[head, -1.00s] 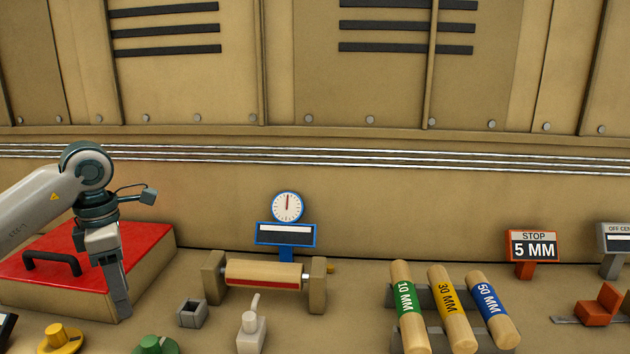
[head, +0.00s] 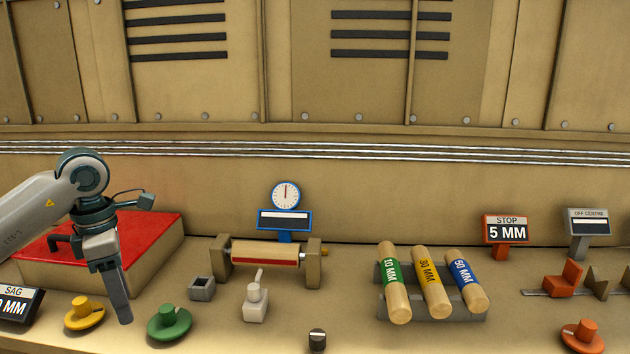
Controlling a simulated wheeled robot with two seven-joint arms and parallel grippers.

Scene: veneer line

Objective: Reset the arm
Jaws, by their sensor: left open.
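My left arm comes in from the left, and its gripper (head: 118,292) points down over the front of the bench. It hangs in front of the red-topped box (head: 160,232) and appears to hold nothing. The gripper is open, though its fingers overlap from this angle. The yellow knob (head: 84,312) is to its left and the green knob (head: 169,322) to its right. My right gripper is not in view.
A roller (head: 265,254) between two posts stands under a dial (head: 285,195). A rack holds 10, 30 and 50 MM rods (head: 432,284). A STOP 5 MM sign (head: 507,229), an orange stop block (head: 563,279) and an orange knob (head: 582,336) are at right. A small grey cup (head: 202,288) is near the gripper.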

